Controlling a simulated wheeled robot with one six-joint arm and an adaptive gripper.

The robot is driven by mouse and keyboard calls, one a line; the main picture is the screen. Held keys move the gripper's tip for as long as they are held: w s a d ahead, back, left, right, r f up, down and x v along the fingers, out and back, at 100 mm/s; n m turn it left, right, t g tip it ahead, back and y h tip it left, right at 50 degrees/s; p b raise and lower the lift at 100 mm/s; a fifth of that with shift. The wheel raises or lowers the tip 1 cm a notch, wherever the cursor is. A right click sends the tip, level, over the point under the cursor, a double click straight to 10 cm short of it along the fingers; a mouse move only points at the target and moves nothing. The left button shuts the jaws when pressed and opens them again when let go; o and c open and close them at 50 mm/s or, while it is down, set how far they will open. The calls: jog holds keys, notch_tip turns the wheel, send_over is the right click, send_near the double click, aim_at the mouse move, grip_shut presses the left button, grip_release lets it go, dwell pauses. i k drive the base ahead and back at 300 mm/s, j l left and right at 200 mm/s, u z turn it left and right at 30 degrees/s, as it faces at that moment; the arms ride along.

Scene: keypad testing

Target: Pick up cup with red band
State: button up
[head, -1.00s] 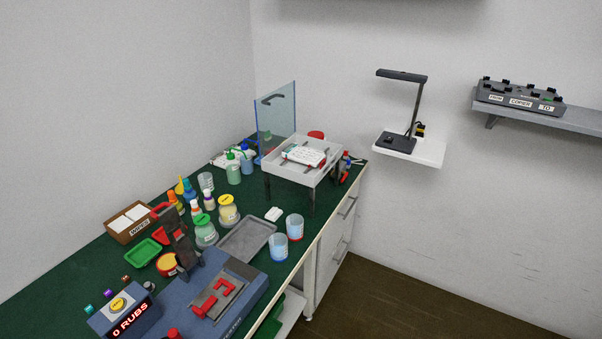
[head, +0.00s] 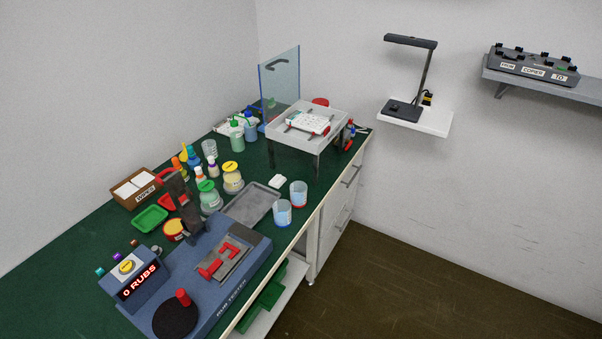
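Two clear cups stand upright near the front edge of the green bench. The farther cup (head: 298,194) shows a red band close to its base. The nearer cup (head: 283,213) stands just to its left and looks bluish; the colour at its base is too small to tell for sure. My gripper is not in the head view.
A grey tray (head: 253,204) lies left of the cups, and a white block (head: 277,181) lies behind them. A blue rub tester (head: 222,290) fills the near bench. Bottles and jars crowd behind. A raised white stand (head: 292,135) is farther back. Open floor (head: 400,260) lies right.

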aim_at(298, 189)
jog(key=i+l+u, duration=0.3)
jog(key=i+l, duration=0.15)
jog(key=i+l+u, duration=0.3)
jog(key=i+l, duration=0.25)
